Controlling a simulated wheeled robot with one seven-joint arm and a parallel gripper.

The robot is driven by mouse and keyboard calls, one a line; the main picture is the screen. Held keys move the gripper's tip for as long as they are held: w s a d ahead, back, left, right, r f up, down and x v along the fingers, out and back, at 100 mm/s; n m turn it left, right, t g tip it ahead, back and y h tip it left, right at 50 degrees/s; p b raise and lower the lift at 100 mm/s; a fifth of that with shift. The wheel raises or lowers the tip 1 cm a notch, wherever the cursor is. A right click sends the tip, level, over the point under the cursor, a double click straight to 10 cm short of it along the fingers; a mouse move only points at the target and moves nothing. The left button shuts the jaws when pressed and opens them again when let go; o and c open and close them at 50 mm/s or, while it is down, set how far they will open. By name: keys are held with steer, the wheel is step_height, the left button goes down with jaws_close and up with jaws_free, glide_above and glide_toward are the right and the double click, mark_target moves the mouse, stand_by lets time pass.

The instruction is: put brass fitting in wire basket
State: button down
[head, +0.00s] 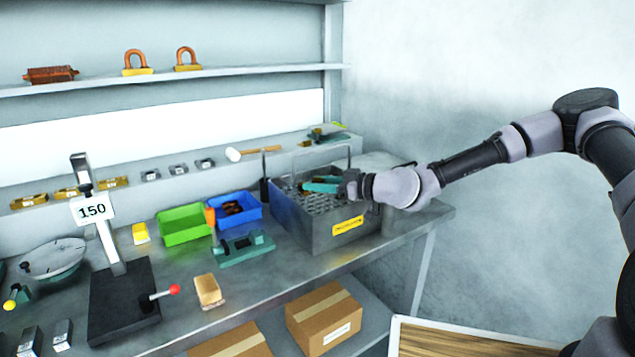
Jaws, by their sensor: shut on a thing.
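My gripper (322,185) reaches in from the right over the grey tank (322,235) with the yellow label. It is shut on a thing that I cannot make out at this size. Teal shows at the gripper's end, and I cannot tell whether it is part of the gripper. The wire basket (309,203) shows as mesh inside the tank, with a thin wire handle standing above it. My gripper is above or just within the basket's top; the exact height is unclear. I cannot pick out a brass fitting for certain.
A blue bin (249,220) with dark brown pieces and a green bin (184,238) stand left of the tank. A teal vise-like block (245,250) lies in front. A mallet (252,152) lies behind.

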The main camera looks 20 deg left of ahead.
steer(key=shift+c, duration=2)
jaws_free()
steer(key=shift+r, duration=0.35)
steer(key=v, duration=1.2)
steer(key=shift+r, duration=0.3)
